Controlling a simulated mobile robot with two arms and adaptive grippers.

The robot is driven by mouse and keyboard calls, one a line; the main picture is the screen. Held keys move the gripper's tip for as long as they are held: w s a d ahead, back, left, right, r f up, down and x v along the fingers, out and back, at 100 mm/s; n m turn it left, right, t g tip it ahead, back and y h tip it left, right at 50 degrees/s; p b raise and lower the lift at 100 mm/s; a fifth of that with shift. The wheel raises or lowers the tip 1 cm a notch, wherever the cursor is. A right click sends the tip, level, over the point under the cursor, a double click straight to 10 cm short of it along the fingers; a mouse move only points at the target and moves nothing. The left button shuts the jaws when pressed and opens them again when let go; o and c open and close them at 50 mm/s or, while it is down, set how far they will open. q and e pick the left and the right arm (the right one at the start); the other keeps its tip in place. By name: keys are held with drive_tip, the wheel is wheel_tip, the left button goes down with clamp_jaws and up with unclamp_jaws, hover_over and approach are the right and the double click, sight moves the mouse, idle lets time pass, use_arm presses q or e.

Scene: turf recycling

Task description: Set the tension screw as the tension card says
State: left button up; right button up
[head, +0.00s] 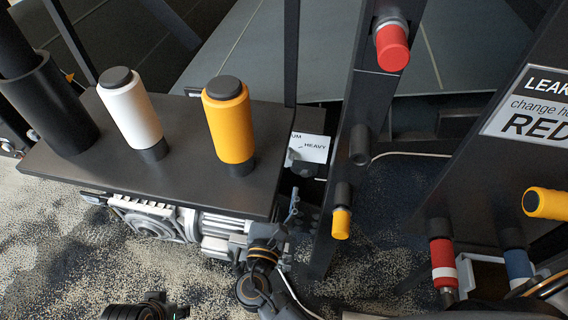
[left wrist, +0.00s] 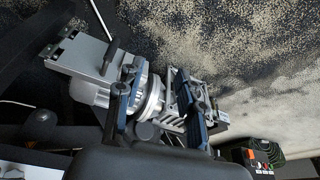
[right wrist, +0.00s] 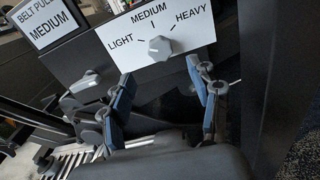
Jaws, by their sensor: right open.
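The tension screw is a grey knob (right wrist: 160,47) on a white dial plate (right wrist: 188,22) marked LIGHT, MEDIUM and HEAVY in the right wrist view. I cannot tell clearly which mark it points at. The tension card (right wrist: 50,20) at upper left reads "BELT PULL MEDIUM". My right gripper (right wrist: 166,104) is open and empty, its fingers apart just below the dial. In the head view the right gripper (head: 294,212) is below the partly hidden dial plate (head: 310,147). My left gripper (left wrist: 155,98) is open in the left wrist view, its fingers in front of silver machinery.
A dark shelf (head: 120,160) carries a white roller (head: 130,110) and a yellow roller (head: 229,120) above a motor (head: 215,235). A dark post (head: 350,110) with a red knob (head: 392,47) stands right of the dial. A sign panel (head: 530,105) is farther right.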

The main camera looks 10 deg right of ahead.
use_arm(q)
drive_tip(key=v, duration=0.3)
drive_tip(key=shift+r+b, duration=0.15)
drive_tip(key=shift+b, duration=0.25)
use_arm(e)
drive_tip(key=x, duration=0.9)
drive_tip(key=shift+w, duration=0.25)
drive_tip(key=shift+d, duration=0.1)
drive_tip(key=c, duration=1.2)
